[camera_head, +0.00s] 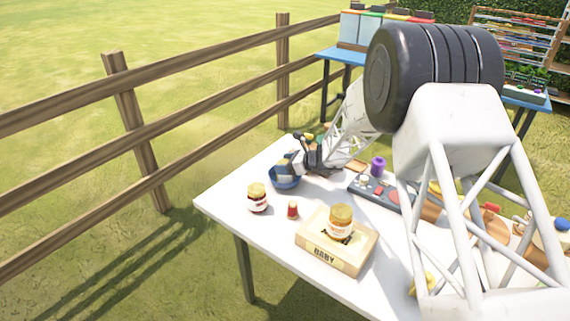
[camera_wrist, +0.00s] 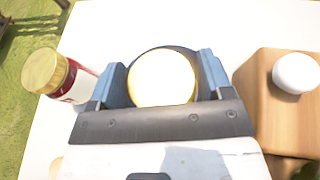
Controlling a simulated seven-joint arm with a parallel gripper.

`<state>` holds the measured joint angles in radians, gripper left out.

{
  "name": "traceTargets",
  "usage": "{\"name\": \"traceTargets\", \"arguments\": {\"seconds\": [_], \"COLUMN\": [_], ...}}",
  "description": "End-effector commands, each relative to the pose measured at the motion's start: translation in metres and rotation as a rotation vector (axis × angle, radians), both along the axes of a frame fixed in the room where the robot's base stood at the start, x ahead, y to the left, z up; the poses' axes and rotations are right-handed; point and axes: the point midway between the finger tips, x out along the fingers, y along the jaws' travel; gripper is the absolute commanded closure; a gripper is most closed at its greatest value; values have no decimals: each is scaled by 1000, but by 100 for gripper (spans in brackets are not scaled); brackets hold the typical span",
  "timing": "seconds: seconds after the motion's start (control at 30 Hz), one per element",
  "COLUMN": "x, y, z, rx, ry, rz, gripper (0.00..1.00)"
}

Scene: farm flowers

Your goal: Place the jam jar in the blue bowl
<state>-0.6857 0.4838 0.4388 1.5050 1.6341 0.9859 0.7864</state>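My gripper (camera_head: 293,160) is at the blue bowl (camera_head: 285,182) on the far left part of the white table. In the wrist view its two blue fingers (camera_wrist: 163,85) sit either side of a round, pale yellow lid (camera_wrist: 162,76), apparently the top of a jar. The fingers look closed against it. The dark rim of the blue bowl (camera_wrist: 165,48) shows around the lid, so the jar is over or inside the bowl; I cannot tell whether it touches the bottom. The jar's body and label are hidden.
A gold-lidded jar with red contents (camera_head: 257,199) stands beside the bowl and shows in the wrist view (camera_wrist: 60,76). A small red item (camera_head: 292,210) and a BABY box (camera_head: 322,254) bearing another jar (camera_head: 340,222) are nearer. A purple item (camera_head: 378,166) stands right.

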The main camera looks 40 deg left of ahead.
Motion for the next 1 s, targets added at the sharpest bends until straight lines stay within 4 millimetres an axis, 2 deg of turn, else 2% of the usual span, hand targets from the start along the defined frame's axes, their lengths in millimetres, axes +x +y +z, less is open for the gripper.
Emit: {"name": "traceTargets", "arguments": {"seconds": [0.03, 0.1, 0.57, 0.77, 1.0], "x": [0, 0, 1, 5, 13], "y": [0, 0, -3, -19, -52], "z": [0, 0, 4, 12, 26], "rx": [0, 0, 0, 0, 1], "ry": [0, 0, 0, -1, -1], "rz": [0, 0, -1, -2, -2], "gripper": [19, 11, 11, 11, 11]}}
